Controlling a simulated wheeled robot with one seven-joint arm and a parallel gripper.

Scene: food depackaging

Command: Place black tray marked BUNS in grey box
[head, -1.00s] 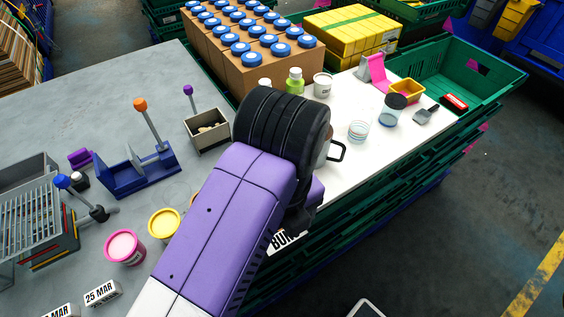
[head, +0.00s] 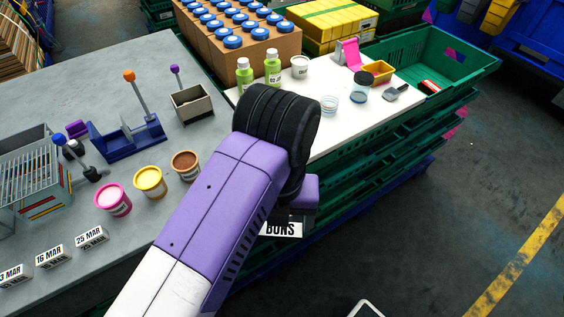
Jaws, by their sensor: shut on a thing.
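My arm runs up the middle of the head view and hides most of my gripper (head: 292,212), which points down below the black wrist. The white label reading BUNS (head: 283,230) shows just under it, with a sliver of the black tray; the rest of the tray is hidden. My gripper is shut on the tray, beyond the table's front edge, above the green crates. A grey box (head: 62,205) with a wire rack stands at the far left on the grey table. A smaller grey-beige box (head: 190,106) stands further back.
Pink (head: 113,200), yellow (head: 150,182) and brown (head: 186,165) tubs stand on the grey table (head: 60,95), near date blocks (head: 92,237). A blue holder (head: 128,137) stands behind. Green bottles (head: 272,68) and cups are on the white surface. Stacked green crates (head: 355,165) lie along the edge.

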